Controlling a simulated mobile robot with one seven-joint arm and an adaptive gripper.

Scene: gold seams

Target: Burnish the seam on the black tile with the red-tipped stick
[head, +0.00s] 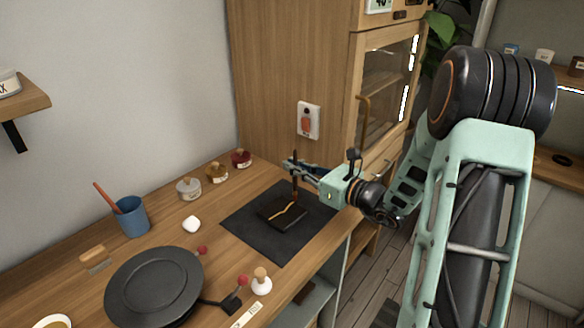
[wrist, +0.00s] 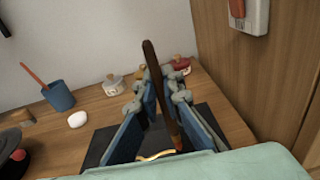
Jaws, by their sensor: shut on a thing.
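My gripper (head: 296,170) is shut on a dark stick (head: 295,161), which stands nearly upright between the blue finger pads. The stick also shows in the wrist view (wrist: 153,68), where its lower end looks reddish. The black tile (head: 270,208) lies on a dark mat (head: 250,229), with a wavy gold seam (head: 288,215) across it. The stick's lower end is at the tile's far right part in the head view; I cannot tell whether it touches. In the wrist view, part of the gold seam (wrist: 155,155) shows below the fingers, and the rest of the tile is mostly hidden.
A round black plate (head: 154,286), a blue cup (head: 131,217) with a reddish stick, a white lump (head: 191,224) and several small jars stand left of the mat. A wooden cabinet (head: 290,80) rises behind. The bench's front edge runs just right of the mat.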

